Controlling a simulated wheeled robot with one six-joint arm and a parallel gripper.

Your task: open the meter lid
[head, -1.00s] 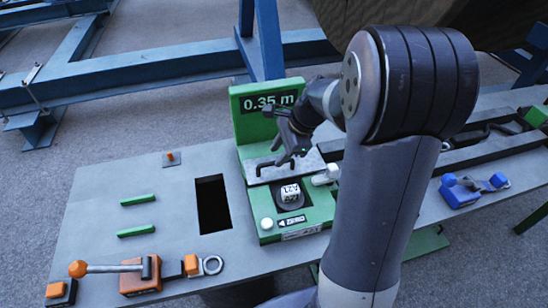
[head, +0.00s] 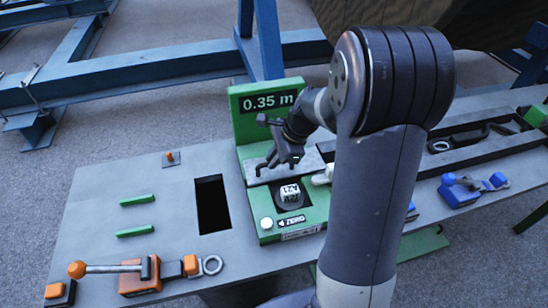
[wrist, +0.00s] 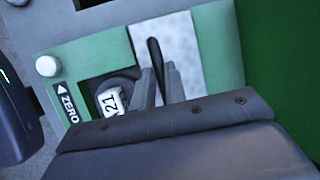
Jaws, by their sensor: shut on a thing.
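The green meter (head: 243,128) stands on the grey bench, its upright display reading 0.35 m. Its lid is a light grey plate (head: 312,162) at the foot of the display, also seen in the wrist view (wrist: 180,45). A black bar handle (head: 261,168) sits on the lid; in the wrist view the handle (wrist: 154,52) runs between my two fingers. My gripper (head: 283,160) is shut on this handle, fingers pointing down; its fingers (wrist: 159,82) hide part of it.
A white knob (head: 266,223) is beside the ZERO label. Left of the meter is a dark rectangular opening (head: 212,205). An orange lever clamp (head: 138,281) stands at the front left, a blue clamp (head: 462,190) at the right. My arm covers the bench right of the meter.

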